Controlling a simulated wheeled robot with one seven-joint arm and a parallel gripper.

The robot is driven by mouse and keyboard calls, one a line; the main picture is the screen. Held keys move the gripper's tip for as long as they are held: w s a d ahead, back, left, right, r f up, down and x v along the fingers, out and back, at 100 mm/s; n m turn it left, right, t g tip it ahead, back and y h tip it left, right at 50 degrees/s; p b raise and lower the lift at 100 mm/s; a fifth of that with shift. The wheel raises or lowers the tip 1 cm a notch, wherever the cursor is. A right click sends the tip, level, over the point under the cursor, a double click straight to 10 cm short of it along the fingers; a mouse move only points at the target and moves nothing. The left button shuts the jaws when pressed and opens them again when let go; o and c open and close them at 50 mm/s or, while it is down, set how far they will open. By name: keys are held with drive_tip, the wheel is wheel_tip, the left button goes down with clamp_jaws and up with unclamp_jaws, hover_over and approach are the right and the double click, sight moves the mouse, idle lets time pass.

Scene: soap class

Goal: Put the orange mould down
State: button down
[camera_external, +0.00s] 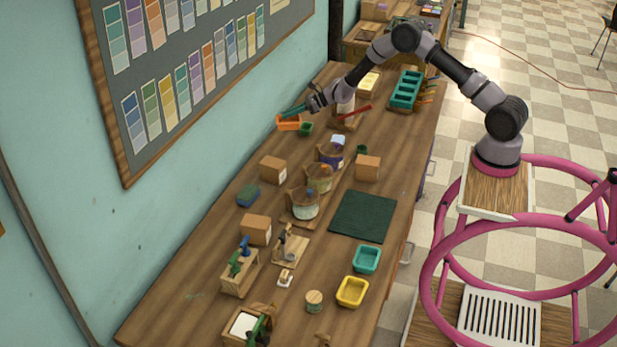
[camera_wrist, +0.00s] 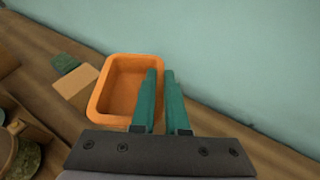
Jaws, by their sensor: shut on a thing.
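The orange mould (camera_external: 287,125) is an open rectangular tray at the far left side of the workbench, close to the wall. In the wrist view the orange mould (camera_wrist: 128,97) is empty, with its open side facing the camera. My gripper (camera_external: 287,112) has teal fingers. In the wrist view my gripper (camera_wrist: 160,74) has its fingers on either side of the mould's right wall, shut on it. I cannot tell whether the mould's underside touches the bench or hangs just above it.
A small green box (camera_external: 306,130) stands close beside the mould. A red bar (camera_external: 355,112) is to the right. The teal wall (camera_wrist: 240,50) is close behind.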

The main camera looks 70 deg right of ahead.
drive_tip(key=d+m, duration=0.1)
drive_tip(key=d, duration=0.4)
drive_tip(key=shift+h, duration=0.4)
wheel_tip(320, 180, down, 11)
drive_tip(key=shift+d+r, duration=0.1)
drive_tip(key=shift+r, duration=0.05)
drive_tip(key=shift+t, duration=0.3)
drive_tip(key=shift+f, duration=2.1)
drive_tip(key=c, duration=0.9)
unclamp_jaws()
drive_tip(key=shift+f, duration=0.1)
drive_tip(key=shift+w, duration=0.1)
